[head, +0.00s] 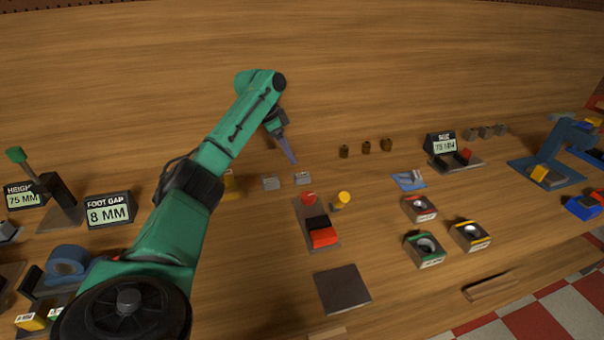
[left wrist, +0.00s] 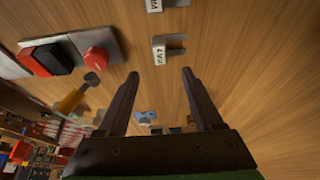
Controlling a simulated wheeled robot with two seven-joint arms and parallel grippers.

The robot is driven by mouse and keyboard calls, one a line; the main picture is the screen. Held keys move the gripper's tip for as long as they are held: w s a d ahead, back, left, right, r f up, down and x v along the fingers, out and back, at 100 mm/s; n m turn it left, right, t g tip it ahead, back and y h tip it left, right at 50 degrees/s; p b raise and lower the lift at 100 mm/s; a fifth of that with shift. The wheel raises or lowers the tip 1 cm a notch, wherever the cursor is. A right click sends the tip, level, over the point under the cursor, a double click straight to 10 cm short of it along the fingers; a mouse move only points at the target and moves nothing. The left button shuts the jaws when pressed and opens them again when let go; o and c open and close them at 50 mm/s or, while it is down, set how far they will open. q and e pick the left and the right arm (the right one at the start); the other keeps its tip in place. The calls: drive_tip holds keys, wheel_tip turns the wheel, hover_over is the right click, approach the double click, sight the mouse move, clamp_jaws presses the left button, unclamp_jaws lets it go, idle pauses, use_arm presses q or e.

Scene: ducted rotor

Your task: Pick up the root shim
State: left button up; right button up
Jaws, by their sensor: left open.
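Two small grey blocks stand on the wooden table, a left one (head: 271,183) and a right one (head: 303,178). In the left wrist view the right block (left wrist: 174,48) and the left block (left wrist: 176,3) carry white labels, too small to read surely, so I cannot tell which is the root shim. My left gripper (head: 291,160) is above and behind the right block, pointing down. In the left wrist view its two fingers (left wrist: 160,74) are apart with nothing between them, and the right block shows just beyond the tips. My right gripper is not in view.
A plate with a red knob (head: 309,197) and a red-and-black switch (head: 322,236) lies in front of the blocks. A yellow-topped piece (head: 342,198) stands beside it. The table behind is clear.

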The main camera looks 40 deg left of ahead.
sight(302, 175)
use_arm(q)
drive_tip(key=x, duration=0.4)
drive_tip(key=shift+p, duration=0.3)
drive_tip(key=p+x, duration=0.1)
drive_tip(key=x, duration=0.4)
drive_tip(key=shift+w+d+f, duration=0.1)
drive_tip(key=shift+f, duration=0.2)
drive_tip(key=shift+w+f, duration=0.15)
drive_tip(key=shift+f, duration=0.2)
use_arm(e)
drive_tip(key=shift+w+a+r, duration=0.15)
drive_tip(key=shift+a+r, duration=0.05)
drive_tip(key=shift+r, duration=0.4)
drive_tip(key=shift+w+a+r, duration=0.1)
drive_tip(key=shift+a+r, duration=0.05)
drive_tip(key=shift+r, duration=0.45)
use_arm(q)
drive_tip(key=c, duration=1)
clamp_jaws()
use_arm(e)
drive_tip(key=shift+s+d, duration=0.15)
